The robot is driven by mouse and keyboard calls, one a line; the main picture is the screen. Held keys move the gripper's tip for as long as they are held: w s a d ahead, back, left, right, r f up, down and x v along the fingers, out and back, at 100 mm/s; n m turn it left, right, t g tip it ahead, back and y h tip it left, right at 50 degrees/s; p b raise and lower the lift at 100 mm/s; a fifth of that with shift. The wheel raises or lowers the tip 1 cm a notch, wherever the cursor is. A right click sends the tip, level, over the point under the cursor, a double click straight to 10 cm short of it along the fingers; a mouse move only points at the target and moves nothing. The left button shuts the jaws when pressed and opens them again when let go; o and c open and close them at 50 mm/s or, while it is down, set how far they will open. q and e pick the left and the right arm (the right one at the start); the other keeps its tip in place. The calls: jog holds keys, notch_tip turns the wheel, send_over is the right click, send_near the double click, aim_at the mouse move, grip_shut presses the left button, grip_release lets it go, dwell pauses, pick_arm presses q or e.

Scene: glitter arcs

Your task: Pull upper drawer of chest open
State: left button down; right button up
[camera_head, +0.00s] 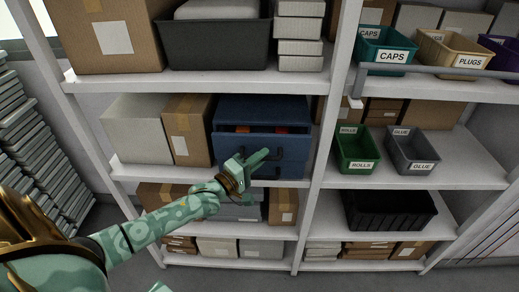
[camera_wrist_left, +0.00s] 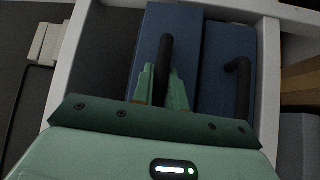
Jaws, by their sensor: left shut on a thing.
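The blue chest (camera_head: 262,106) stands on the middle shelf of the left bay. Its upper drawer (camera_head: 232,143) is partly open, and orange things show inside behind its front. My left gripper (camera_head: 263,157) is at the drawer front. In the left wrist view, the gripper's green fingers (camera_wrist_left: 162,88) are shut on the dark bar handle (camera_wrist_left: 166,52) of one blue drawer front (camera_wrist_left: 188,40). A second handle (camera_wrist_left: 241,82) shows on the front beside it, untouched. The gripper and hand hide part of the lower chest in the head view. My right gripper does not show.
A brown box (camera_head: 187,130) and a pale box (camera_head: 137,128) stand left of the chest. A white shelf post (camera_head: 318,170) is close on its right. Boxes (camera_head: 284,206) fill the shelf below. Green (camera_head: 357,150) and grey (camera_head: 412,151) bins stand in the right bay.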

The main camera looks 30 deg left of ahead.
pick_arm(q)
jog(key=s+d+p, duration=0.4)
jog(key=s, duration=0.4)
jog(key=s+d+p, duration=0.4)
jog(key=s+d, duration=0.1)
jog(key=s, duration=0.2)
jog(key=shift+s+d+p, duration=0.25)
jog(key=shift+s+p, duration=0.1)
jog(key=shift+p, duration=0.05)
jog(key=shift+f, duration=0.1)
jog(key=c, duration=1.4)
grip_release()
jog(key=b+v, duration=0.1)
jog(key=v, duration=1.5)
jog(key=shift+s+b, duration=0.15)
jog(key=shift+b, duration=0.15)
